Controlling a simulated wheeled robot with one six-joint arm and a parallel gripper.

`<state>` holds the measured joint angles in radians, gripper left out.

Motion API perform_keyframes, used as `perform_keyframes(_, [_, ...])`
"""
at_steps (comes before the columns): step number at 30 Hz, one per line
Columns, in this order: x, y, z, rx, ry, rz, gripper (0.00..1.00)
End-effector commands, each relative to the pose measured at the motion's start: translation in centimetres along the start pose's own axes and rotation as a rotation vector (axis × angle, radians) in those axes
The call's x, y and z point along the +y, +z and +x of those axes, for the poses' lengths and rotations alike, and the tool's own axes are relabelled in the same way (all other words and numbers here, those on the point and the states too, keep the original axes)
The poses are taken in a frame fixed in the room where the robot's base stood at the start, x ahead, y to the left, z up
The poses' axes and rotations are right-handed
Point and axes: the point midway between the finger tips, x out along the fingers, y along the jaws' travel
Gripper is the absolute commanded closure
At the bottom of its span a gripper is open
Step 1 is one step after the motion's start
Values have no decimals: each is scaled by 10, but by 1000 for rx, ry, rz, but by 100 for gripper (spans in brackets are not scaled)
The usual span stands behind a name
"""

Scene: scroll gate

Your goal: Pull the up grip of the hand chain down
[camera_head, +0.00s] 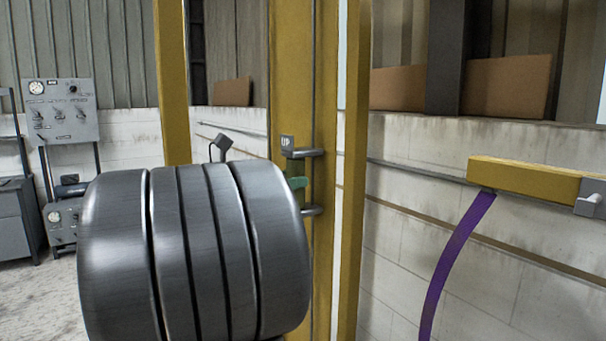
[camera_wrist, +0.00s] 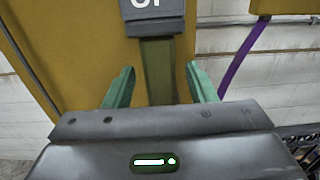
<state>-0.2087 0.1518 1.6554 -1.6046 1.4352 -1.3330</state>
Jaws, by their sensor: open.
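The up grip shows in the head view as a grey upper bracket (camera_head: 303,153) beside a small plate marked UP (camera_head: 287,141), with a lower bracket (camera_head: 312,211) below it, on a yellow post. In the wrist view the UP plate (camera_wrist: 153,8) is at the top, and an olive upright bar (camera_wrist: 159,75) runs down below it. My gripper (camera_wrist: 160,72) is open, with one green finger on each side of this bar and visible gaps to both. In the head view a green finger shows between the brackets; my arm hides the rest. The bar's lower end is hidden.
The yellow post (camera_head: 325,230) stands directly behind the grip. A yellow beam (camera_head: 520,172) with a purple strap (camera_head: 453,255) hanging from it juts in at the right. A control panel (camera_head: 62,110) stands far left. Open floor shows at lower left.

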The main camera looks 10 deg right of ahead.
Motion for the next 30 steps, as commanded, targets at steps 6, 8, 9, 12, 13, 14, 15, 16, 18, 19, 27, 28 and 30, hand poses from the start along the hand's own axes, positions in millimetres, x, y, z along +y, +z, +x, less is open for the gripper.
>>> perform_keyframes(6, [-1, 1, 29, 1, -3, 0, 49])
perform_keyframes(8, [-1, 1, 34, 0, -3, 1, 49])
perform_keyframes(9, [0, 1, 36, 0, -1, 1, 49])
perform_keyframes(12, [0, 0, 40, 0, -1, 1, 49])
perform_keyframes(13, [0, 0, 41, 0, -1, 1, 49])
perform_keyframes(14, [0, 0, 41, 0, -1, 1, 49])
perform_keyframes(15, [0, 0, 41, 1, -1, 1, 49])
perform_keyframes(16, [0, 0, 42, 1, 0, 1, 49])
perform_keyframes(18, [0, 0, 41, 1, 0, 1, 49])
perform_keyframes(19, [0, 0, 41, 1, 0, 1, 49])
perform_keyframes(27, [0, 0, 41, 1, 0, 1, 86])
perform_keyframes(28, [0, 0, 41, 1, 0, 1, 92])
perform_keyframes(30, [0, 0, 41, 1, 0, 1, 100])
